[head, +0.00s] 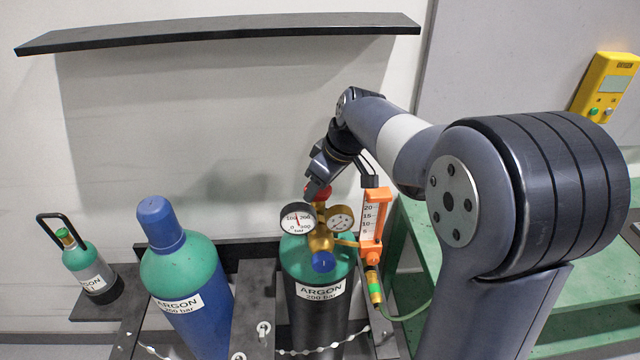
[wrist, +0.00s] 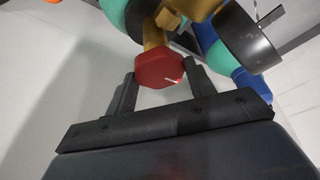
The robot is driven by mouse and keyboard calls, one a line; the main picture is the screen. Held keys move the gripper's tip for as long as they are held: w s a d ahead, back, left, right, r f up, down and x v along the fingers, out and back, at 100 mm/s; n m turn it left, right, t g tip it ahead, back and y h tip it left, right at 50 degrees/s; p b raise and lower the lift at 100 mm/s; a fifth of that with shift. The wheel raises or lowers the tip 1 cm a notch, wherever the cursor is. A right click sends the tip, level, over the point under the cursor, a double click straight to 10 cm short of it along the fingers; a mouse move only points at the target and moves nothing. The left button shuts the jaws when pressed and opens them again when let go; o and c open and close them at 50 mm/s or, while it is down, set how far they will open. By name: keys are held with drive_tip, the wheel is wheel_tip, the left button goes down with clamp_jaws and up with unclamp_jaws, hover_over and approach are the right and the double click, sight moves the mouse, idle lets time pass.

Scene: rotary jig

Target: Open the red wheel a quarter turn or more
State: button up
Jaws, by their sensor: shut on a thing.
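The red wheel (head: 317,190) sits on the brass valve at the top of the black argon cylinder (head: 320,309), behind the two gauges. In the wrist view the red wheel (wrist: 158,69) lies between the two black fingers, with a short white mark on its face. My gripper (wrist: 160,92) is shut on the red wheel. In the head view my gripper (head: 318,180) reaches down to the wheel from behind, and its fingertips are partly hidden by the gauges and wheel.
Two round gauges (head: 298,219) and an orange flowmeter (head: 371,227) crowd the valve. A blue-capped argon cylinder (head: 186,275) and a small green bottle (head: 89,262) stand left. A chain (head: 305,351) crosses in front. A dark shelf (head: 220,31) hangs above; a green bench (head: 570,285) stands right.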

drive_tip(key=n+g, duration=0.1)
drive_tip(key=n, duration=0.2)
drive_tip(key=n+g, duration=0.1)
drive_tip(key=n, duration=0.2)
drive_tip(key=shift+w+d+n+y, duration=0.1)
drive_tip(key=shift+w+n+y, duration=0.1)
drive_tip(key=shift+n+y, duration=0.2)
idle(0.4)
drive_tip(key=o, duration=1)
drive_tip(key=shift+g, duration=0.3)
drive_tip(key=shift+c, duration=0.2)
drive_tip(key=v, duration=0.7)
drive_tip(key=shift+r, duration=0.2)
drive_tip(key=shift+d+f, duration=0.1)
